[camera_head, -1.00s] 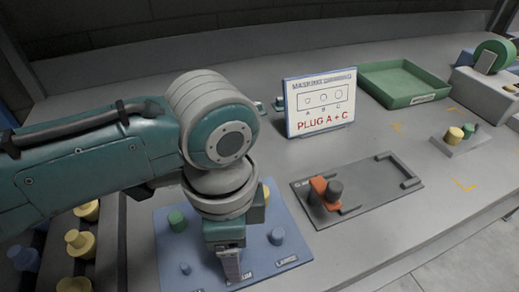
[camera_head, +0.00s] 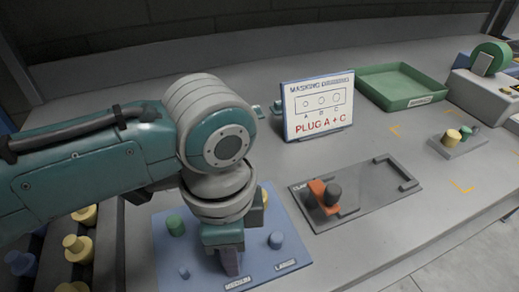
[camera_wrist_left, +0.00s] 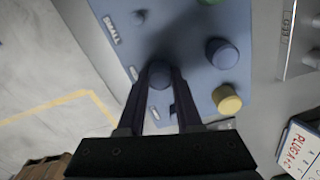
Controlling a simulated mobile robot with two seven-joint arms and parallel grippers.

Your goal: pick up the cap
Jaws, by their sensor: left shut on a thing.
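My left gripper (camera_head: 231,264) points down over the blue pad (camera_head: 205,278), near its medium label. In the left wrist view the fingers (camera_wrist_left: 159,88) are shut on a blue cap (camera_wrist_left: 158,74); the fingers mostly hide it in the head view. I cannot tell whether it is clear of the pad. On the pad stand a green cap (camera_head: 176,225), a small blue cap (camera_head: 184,272), another blue cap (camera_head: 277,240) and a yellow cap (camera_head: 265,196). A larger blue cap (camera_wrist_left: 222,53) shows in the left wrist view. My right gripper is not in view.
A masking sign (camera_head: 318,105) reading "PLUG A + C" stands behind. A grey plate with an orange clamp (camera_head: 318,190) lies right of the pad. A green tray (camera_head: 402,100) is at the back. Yellow plugs (camera_head: 78,246) sit at the left. The table's right front is clear.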

